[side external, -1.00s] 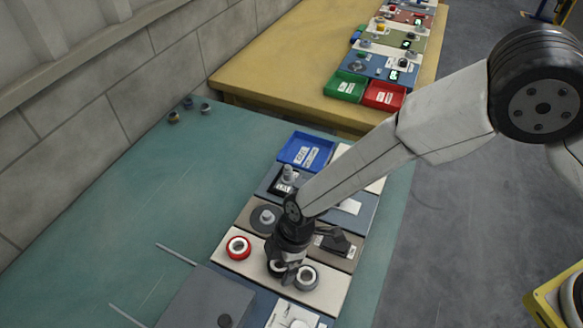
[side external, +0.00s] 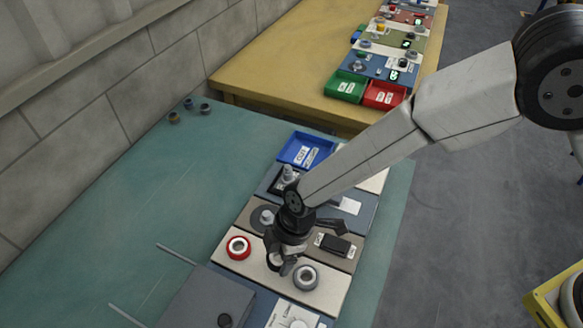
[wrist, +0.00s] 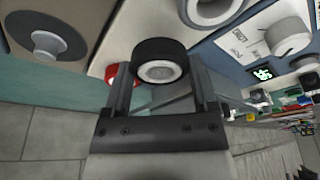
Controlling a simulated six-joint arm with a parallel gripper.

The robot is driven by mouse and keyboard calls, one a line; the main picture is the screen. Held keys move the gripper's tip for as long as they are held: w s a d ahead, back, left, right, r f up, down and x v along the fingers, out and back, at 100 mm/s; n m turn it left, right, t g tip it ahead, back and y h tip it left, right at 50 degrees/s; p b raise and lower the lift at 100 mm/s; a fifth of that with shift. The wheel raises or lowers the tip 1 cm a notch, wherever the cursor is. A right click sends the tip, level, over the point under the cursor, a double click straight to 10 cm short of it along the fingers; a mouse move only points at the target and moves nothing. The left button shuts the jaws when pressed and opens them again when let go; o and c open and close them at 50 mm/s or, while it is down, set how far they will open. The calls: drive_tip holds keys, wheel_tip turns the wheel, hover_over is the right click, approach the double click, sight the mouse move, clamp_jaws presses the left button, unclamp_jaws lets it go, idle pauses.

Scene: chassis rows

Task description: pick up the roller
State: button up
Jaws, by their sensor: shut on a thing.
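The roller in my gripper is black with a white hub (wrist: 160,49). It sits between the two fingers in the wrist view. My gripper (wrist: 160,85) is shut on it. In the side external view my gripper (side external: 280,265) is tilted over the cream strip (side external: 262,275), between a red roller (side external: 238,247) and a grey roller (side external: 306,277). The red roller (wrist: 122,76) is partly hidden behind a finger in the wrist view. The held roller is mostly hidden in the side external view, so its height above the strip is hard to tell.
A grey disc with a knob (side external: 264,217) and a black block (side external: 335,245) lie on the brown strip beyond. A blue bin (side external: 306,150) stands farther back. A grey box (side external: 195,300) is at the front. The teal table's left side is mostly clear.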

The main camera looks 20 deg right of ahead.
drive_tip(key=s+d+r, duration=0.9)
drive_tip(key=s+r, duration=0.1)
drive_tip(key=shift+s, duration=0.3)
drive_tip(key=shift+d+r, duration=0.1)
idle(0.7)
